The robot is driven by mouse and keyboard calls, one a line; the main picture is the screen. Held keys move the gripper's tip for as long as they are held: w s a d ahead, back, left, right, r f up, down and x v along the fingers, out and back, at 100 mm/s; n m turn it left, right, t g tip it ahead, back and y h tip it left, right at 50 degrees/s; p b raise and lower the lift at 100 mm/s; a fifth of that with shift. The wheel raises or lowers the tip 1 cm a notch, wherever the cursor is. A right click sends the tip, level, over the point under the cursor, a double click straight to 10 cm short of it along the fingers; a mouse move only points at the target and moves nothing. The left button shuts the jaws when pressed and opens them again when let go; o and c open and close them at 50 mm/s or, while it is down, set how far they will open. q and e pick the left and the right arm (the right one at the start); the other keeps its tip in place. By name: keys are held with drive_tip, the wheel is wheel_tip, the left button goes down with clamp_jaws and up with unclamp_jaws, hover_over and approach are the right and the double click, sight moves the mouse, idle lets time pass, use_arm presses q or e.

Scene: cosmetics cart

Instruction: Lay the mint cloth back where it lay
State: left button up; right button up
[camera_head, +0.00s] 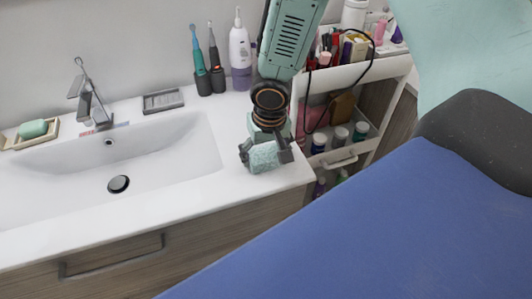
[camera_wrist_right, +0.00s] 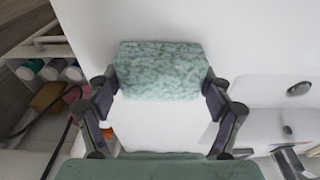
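The mint cloth (camera_head: 263,157) is a folded, speckled pale-green block at the right end of the white sink counter. My right gripper (camera_head: 265,155) points down over it, with one finger at each side. In the right wrist view the cloth (camera_wrist_right: 160,71) fills the space between the fingertips (camera_wrist_right: 160,88), and both fingers meet its ends. The gripper looks shut on it. The cloth is at or just above the counter top; I cannot tell whether it touches. My left gripper is not in view.
The white basin (camera_head: 150,150) lies left of the cloth. The white cart (camera_head: 345,75) with cosmetics is to the right. A green soap (camera_head: 33,129) sits far left.

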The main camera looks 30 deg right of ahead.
sight(268, 158)
drive_tip(key=o, duration=0.4)
drive_tip(key=shift+w+a, duration=0.1)
drive_tip(key=shift+a, duration=0.05)
drive_tip(key=shift+r, duration=0.1)
drive_tip(key=shift+r, duration=0.15)
drive_tip(key=r+p, duration=0.1)
drive_tip(key=r, duration=0.3)
drive_tip(key=s+r+p, duration=0.1)
drive_tip(key=r+p, duration=0.1)
drive_tip(key=r, duration=0.2)
drive_tip(key=r+p, duration=0.1)
drive_tip(key=r, duration=0.2)
drive_tip(key=shift+s+a+r, duration=0.15)
drive_tip(key=shift+s+r, duration=0.25)
drive_tip(key=shift+s, duration=0.1)
